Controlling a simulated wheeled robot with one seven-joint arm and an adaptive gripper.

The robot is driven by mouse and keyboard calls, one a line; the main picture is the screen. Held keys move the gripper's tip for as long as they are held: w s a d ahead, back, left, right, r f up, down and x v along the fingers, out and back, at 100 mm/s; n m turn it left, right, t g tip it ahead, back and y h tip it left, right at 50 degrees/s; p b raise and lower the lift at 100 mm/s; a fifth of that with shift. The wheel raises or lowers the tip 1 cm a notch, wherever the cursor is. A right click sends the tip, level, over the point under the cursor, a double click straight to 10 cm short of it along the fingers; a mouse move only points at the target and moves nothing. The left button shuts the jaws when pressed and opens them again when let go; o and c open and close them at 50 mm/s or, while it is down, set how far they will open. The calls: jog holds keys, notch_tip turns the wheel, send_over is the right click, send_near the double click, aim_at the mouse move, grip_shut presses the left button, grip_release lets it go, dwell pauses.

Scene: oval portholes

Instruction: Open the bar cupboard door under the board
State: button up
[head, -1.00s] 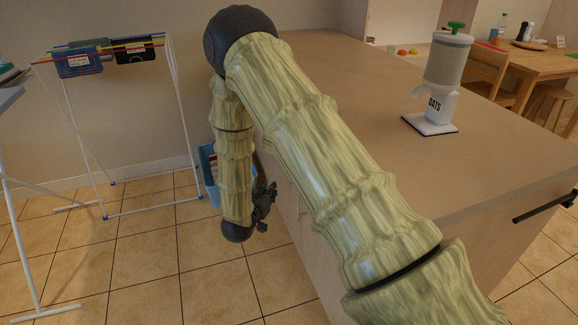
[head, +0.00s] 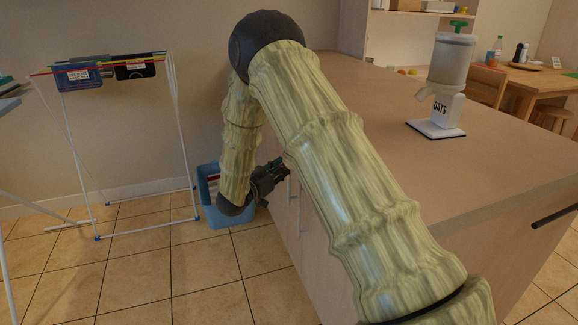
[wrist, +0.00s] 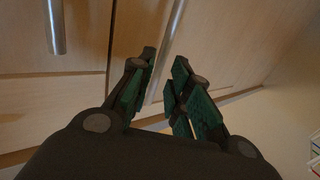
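The wooden cupboard doors (wrist: 215,55) fill much of the wrist view and look shut. A metal bar handle (wrist: 172,45) runs up the door beyond my fingertips and lines up with the gap between them. A second bar handle (wrist: 56,25) is at upper left, across a dark seam. My gripper (wrist: 164,62) is open, its green-padded fingers apart; I cannot tell if they touch the handle. In the head view my gripper (head: 280,167) is beside the cabinet's left face, and my arm hides part of that face. The brown board (head: 400,150) tops the cabinet.
A white OATS dispenser (head: 440,95) stands on the board. A blue bin (head: 210,205) is on the floor behind my gripper. A drying rack (head: 135,140) stands at left.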

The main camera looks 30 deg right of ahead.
jog(key=shift+b+x, duration=0.35)
jog(key=shift+x, duration=2)
jog(key=shift+c, duration=0.2)
grip_shut()
